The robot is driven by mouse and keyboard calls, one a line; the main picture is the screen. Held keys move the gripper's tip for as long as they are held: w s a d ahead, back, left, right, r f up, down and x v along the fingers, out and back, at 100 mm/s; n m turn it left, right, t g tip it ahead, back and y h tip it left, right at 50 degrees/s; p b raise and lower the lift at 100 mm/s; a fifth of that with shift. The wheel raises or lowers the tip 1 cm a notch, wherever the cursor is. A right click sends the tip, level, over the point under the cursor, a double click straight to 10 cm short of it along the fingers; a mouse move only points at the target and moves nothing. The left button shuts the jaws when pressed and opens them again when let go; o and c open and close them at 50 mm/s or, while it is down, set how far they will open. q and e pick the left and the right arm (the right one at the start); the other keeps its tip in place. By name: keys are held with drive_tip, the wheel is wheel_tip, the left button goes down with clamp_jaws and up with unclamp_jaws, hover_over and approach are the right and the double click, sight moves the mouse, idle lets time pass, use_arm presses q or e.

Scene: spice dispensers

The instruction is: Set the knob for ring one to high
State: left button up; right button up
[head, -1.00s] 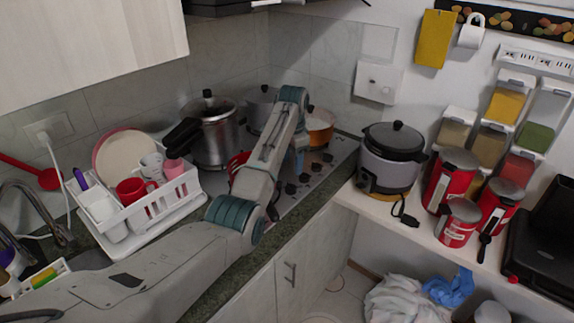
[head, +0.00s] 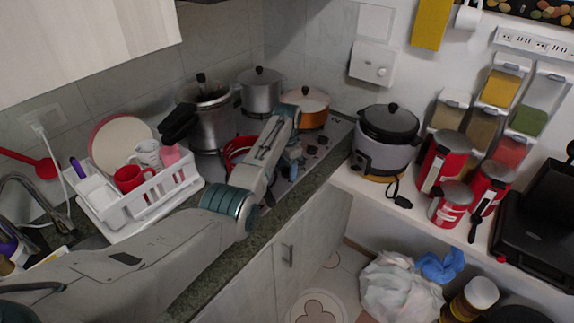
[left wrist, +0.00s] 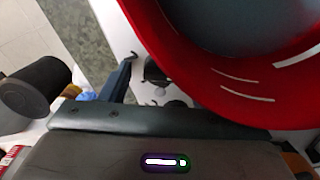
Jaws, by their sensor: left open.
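The cooktop's dark knobs (head: 311,149) sit in a row along its front right edge in the head view. Some also show in the left wrist view (left wrist: 155,71), beside the red pan. I cannot read any marking that tells which one is for ring one. My left gripper (head: 291,167) is open and empty, low over the front of the cooktop by the knobs. It partly hides the nearer knobs, and I cannot tell whether it touches one. In the left wrist view a blue finger reaches toward the knobs. My right gripper is out of view.
The red pan (head: 238,148) stands close left of my gripper; its rim (left wrist: 205,75) fills much of the wrist view. A pressure cooker (head: 213,115), a grey pot (head: 261,92) and an orange pot (head: 312,110) stand behind. A rice cooker (head: 386,140) is at the right.

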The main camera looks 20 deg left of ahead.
use_arm(q)
drive_tip(key=shift+w+a+f, duration=0.1)
drive_tip(key=shift+c, duration=0.8)
drive_tip(key=c, duration=0.8)
drive_tip(key=shift+m, duration=0.3)
drive_tip(key=shift+r+m+p, duration=0.2)
drive_tip(key=shift+m+p, duration=0.3)
drive_tip(key=shift+p, duration=0.05)
drive_tip(key=shift+m+p, duration=0.45)
drive_tip(key=shift+m, duration=0.55)
drive_tip(key=shift+f+m, duration=0.1)
drive_tip(key=shift+m, duration=1)
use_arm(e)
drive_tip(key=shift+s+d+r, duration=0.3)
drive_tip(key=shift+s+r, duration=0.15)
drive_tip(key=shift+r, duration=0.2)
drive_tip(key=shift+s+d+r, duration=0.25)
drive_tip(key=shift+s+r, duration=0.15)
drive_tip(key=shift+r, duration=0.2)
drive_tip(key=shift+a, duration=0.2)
